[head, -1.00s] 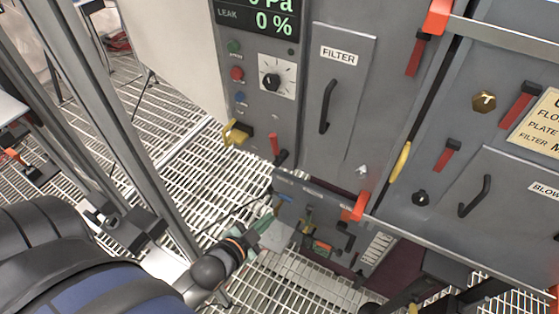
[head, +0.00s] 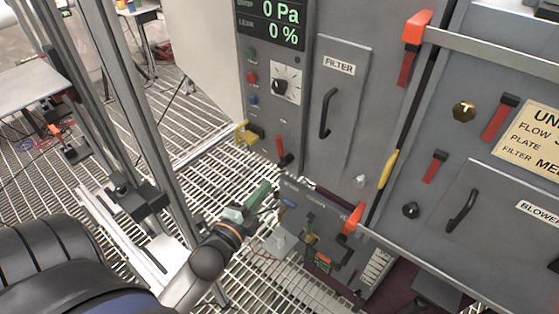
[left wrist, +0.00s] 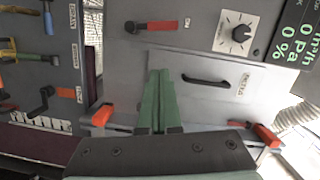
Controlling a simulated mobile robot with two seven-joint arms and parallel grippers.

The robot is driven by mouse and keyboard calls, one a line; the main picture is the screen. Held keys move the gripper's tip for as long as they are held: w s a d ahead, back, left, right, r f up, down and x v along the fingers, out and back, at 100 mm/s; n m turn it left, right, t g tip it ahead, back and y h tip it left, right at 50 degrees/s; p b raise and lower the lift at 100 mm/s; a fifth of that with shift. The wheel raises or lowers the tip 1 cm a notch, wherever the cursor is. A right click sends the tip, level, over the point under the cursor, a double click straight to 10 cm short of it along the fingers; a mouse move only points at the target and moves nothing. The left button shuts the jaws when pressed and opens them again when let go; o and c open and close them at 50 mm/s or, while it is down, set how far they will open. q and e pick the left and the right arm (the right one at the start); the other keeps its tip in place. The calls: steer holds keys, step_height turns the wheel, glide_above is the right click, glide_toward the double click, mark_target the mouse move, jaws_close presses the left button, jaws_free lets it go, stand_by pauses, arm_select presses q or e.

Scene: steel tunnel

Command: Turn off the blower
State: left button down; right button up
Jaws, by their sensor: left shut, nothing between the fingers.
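The grey blower cabinet front (head: 310,100) holds a display (head: 272,22) reading 0 Pa and LEAK 0 %. In the left wrist view the lever (left wrist: 160,25) lies sideways past the fingertips, and the dial (left wrist: 238,35) is farther right. My left gripper (head: 264,190) has green fingers, shut and empty, below the lever and apart from it. Its fingers (left wrist: 158,80) also show in the left wrist view. My right gripper is not in view.
A FILTER door (head: 345,100) with a black handle is right of the lever. A BLOWER door (head: 500,225) is at far right. A tool panel (head: 320,225) and red-ended bars jut out below. A yellow part (head: 245,133) sits left of the lever. The floor is open grating.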

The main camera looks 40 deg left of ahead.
arm_select(q)
steer(key=shift+s+r, duration=0.1)
steer(key=shift+r, duration=0.35)
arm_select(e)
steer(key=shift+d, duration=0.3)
arm_select(q)
glide_toward(280, 146)
steer(key=w+d, duration=0.3)
steer(key=w, duration=0.1)
steer(key=w+a, duration=0.1)
steer(key=w+a+p, duration=0.1)
steer(key=shift+w+a+f, duration=0.2)
steer(key=shift+w+a, duration=0.1)
steer(key=shift+w, duration=0.1)
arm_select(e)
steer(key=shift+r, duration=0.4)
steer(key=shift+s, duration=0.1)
